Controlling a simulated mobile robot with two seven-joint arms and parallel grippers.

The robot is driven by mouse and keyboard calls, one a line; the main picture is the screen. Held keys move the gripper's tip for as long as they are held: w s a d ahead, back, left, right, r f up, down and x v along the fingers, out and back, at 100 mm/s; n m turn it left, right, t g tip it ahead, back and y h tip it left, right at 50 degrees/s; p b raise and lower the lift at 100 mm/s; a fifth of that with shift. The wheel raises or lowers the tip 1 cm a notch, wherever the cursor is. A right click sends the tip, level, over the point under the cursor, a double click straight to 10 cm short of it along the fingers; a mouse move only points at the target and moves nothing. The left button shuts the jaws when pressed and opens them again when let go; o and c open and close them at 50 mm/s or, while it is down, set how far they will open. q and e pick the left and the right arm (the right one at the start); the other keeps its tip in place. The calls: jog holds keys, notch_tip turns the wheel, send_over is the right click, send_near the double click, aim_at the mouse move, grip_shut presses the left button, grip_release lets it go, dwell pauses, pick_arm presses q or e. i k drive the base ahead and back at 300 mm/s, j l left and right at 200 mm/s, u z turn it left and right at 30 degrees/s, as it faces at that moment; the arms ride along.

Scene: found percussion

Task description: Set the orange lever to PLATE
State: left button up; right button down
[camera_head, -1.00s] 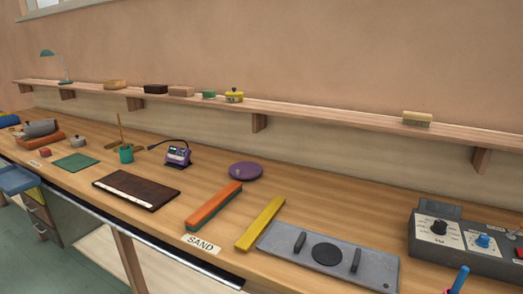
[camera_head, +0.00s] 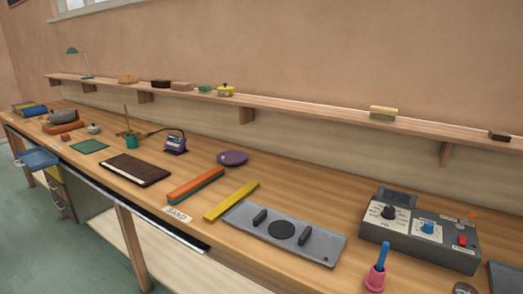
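A grey control box (camera_head: 418,243) stands on the bench at the right. It has a black knob (camera_head: 388,212) on a white dial and a blue knob (camera_head: 428,227) on a second white panel. A small red part (camera_head: 462,241) sits at its right end. A small orange part (camera_head: 472,215) shows at the box's far right edge; I cannot tell whether it is the orange lever or which way it points. The box's lettering is too small to read, so I cannot make out PLATE. Neither of my grippers is in view.
A pink bell-shaped thing with a blue handle (camera_head: 377,272) stands in front of the box. A grey plate with two black handles (camera_head: 325,246) lies left of it, beside a yellow bar (camera_head: 232,201). A wall shelf (camera_head: 330,115) runs behind the wooden bench.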

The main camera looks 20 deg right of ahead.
aim_at(472, 215)
jog(key=k+l, duration=1.05)
jog(key=l, duration=0.2)
